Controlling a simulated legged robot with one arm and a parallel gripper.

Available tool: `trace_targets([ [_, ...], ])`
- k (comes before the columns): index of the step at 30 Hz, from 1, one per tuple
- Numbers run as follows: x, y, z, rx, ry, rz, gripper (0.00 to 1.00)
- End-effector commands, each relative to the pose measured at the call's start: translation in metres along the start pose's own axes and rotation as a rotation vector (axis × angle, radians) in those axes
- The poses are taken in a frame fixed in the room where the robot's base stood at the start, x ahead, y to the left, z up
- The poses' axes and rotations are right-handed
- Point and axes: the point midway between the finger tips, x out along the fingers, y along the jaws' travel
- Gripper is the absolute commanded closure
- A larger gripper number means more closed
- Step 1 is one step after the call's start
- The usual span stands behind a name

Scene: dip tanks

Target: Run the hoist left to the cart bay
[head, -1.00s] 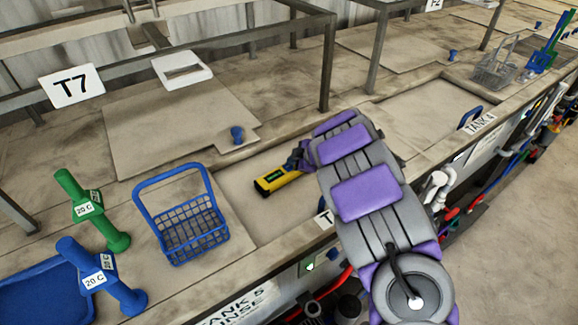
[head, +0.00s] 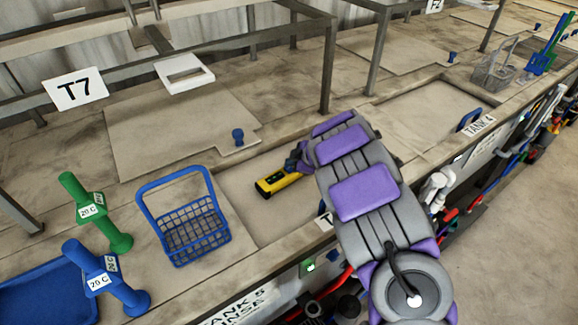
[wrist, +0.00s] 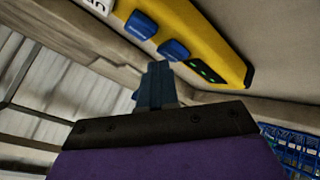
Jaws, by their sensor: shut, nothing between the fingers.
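A yellow control pendant (head: 279,185) shows in the head view over the pale tank opening at the centre. In the wrist view the pendant (wrist: 205,40) is close up, with two blue buttons and small green lights on its face. My gripper (head: 297,160) is at the pendant's right end in the head view. In the wrist view my gripper (wrist: 157,68) is shut and empty, its tips just below the blue button (wrist: 172,50) nearer the green lights. I cannot tell whether they touch it. The hoist and the cart bay cannot be made out.
A blue wire basket (head: 190,232) stands left of the opening. Green (head: 97,212) and blue (head: 105,278) 20 C dumbbell-shaped pieces are at the left, near a blue tray (head: 40,295). Metal posts and rails (head: 328,65) stand behind. A grey basket (head: 493,70) is at the back right.

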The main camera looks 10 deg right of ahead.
Motion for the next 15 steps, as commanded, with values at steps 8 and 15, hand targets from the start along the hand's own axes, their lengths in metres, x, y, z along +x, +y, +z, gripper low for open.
trace_targets([
  [8,-0.0038,0.0028,-0.0075,0.001,0.000,0.001,1.00],
  [15,-0.0040,0.0029,-0.0074,0.001,0.000,0.001,1.00],
])
